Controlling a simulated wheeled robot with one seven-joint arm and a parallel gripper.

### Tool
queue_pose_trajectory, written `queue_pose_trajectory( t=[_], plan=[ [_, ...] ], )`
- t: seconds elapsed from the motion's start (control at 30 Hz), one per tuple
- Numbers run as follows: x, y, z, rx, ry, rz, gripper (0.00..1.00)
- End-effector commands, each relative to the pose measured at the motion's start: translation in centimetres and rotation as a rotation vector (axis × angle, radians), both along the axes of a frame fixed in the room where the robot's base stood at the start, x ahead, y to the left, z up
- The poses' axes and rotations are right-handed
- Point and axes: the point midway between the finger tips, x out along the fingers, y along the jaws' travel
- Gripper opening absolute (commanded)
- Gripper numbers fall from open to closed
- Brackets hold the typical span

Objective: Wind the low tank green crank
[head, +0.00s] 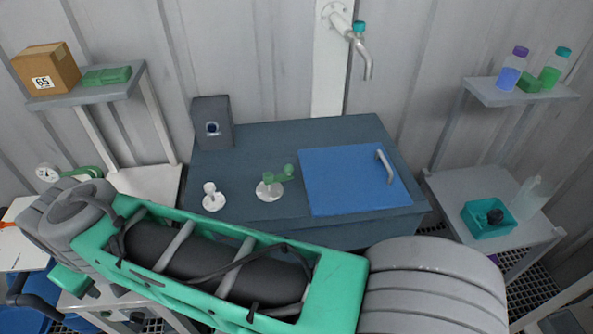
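The green crank (279,177) sits on a white round base on top of the low dark blue tank (250,140). Its short arm points to the right and ends in a green knob. The tank top also bears a white knob (213,197) left of the crank and a blue lid (345,182) with a grey handle to its right. My green and grey arm crosses the foreground in front of the tank and hides much of its front. I cannot make out my gripper.
A grey pipe with a teal-handled tap (360,40) hangs above the tank. Left shelves hold a cardboard box (46,68), a green block (106,77) and a gauge (47,173). Right shelves hold bottles (510,72) and a teal tray (478,222). Space above the crank is clear.

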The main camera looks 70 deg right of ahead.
Motion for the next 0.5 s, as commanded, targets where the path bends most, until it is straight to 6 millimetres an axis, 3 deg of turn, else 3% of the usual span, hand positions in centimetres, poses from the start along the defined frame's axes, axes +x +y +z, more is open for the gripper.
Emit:
queue_pose_trajectory(
  t=[0.07, 0.17, 0.2, 0.3, 0.4, 0.5],
  plan=[
    [1.1, -4.6, 0.0, -0.034, 0.039, -0.105, 0.48],
    [1.2, -14.2, 0.5, -0.068, 0.136, -0.317, 0.48],
    [0.3, -18.5, 0.7, -0.066, 0.184, -0.416, 0.48],
    [-3.6, -28.1, 0.6, -0.007, 0.287, -0.657, 0.48],
    [-8.4, -35.1, 0.1, 0.091, 0.334, -0.854, 0.48],
    [-12.3, -39.0, -0.5, 0.18, 0.339, -0.983, 0.48]
  ],
)
